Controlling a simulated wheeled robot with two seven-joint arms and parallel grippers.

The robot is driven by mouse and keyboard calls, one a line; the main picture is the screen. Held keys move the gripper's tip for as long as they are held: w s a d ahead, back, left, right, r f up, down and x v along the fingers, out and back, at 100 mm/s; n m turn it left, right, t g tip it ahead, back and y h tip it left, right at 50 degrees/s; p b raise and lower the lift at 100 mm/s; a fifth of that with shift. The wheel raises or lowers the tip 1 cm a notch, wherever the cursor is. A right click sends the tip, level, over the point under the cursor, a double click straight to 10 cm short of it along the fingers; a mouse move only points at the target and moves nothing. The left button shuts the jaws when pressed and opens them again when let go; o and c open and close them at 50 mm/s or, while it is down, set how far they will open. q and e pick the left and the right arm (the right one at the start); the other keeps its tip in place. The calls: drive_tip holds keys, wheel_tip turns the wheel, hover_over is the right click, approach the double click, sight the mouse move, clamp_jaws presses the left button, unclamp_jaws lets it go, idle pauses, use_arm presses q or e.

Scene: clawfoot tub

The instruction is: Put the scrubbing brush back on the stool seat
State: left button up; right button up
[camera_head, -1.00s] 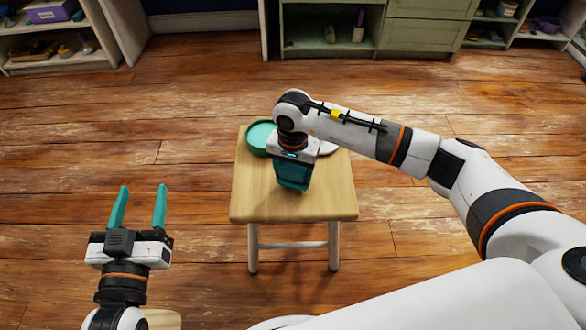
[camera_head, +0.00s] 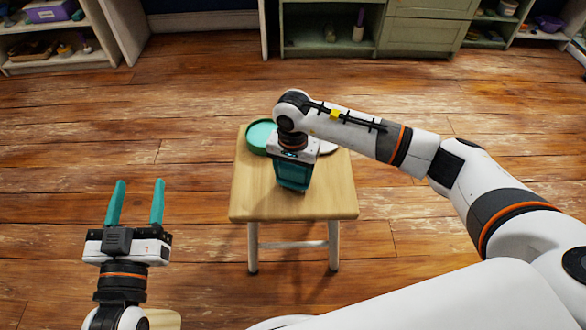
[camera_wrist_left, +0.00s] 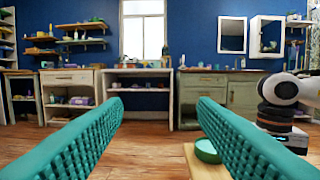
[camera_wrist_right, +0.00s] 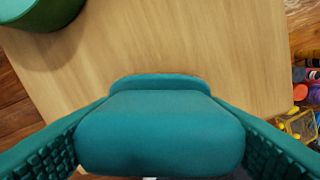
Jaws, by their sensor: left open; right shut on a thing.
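The wooden stool seat (camera_head: 255,198) is in the middle of the head view, and its bare wood (camera_wrist_right: 210,35) fills much of the right wrist view. My right gripper (camera_head: 293,186) points down over the seat. In the right wrist view it is shut on a teal block-like thing (camera_wrist_right: 160,130), which I take to be the scrubbing brush. The brush is over the seat; I cannot tell whether it touches the wood. Its underside is hidden. My left gripper (camera_head: 138,183) is open and empty, left of the stool and apart from it.
A green round container (camera_head: 260,137) stands at the seat's back left corner. A pale thing (camera_head: 329,147), partly hidden by my right arm, lies at the back right. The front of the seat is clear. Cabinets (camera_head: 425,35) stand along the far wall.

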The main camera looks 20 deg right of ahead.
use_arm(q)
drive_tip(key=shift+d+r+t, duration=0.1)
drive_tip(key=shift+r+t, duration=0.4)
drive_tip(key=shift+r, duration=0.2)
use_arm(e)
drive_tip(key=shift+f, duration=0.2)
idle(0.4)
use_arm(q)
drive_tip(key=shift+s, duration=0.1)
use_arm(e)
drive_tip(key=o, duration=1)
drive_tip(key=shift+c, duration=0.2)
use_arm(q)
drive_tip(key=shift+f, duration=0.1)
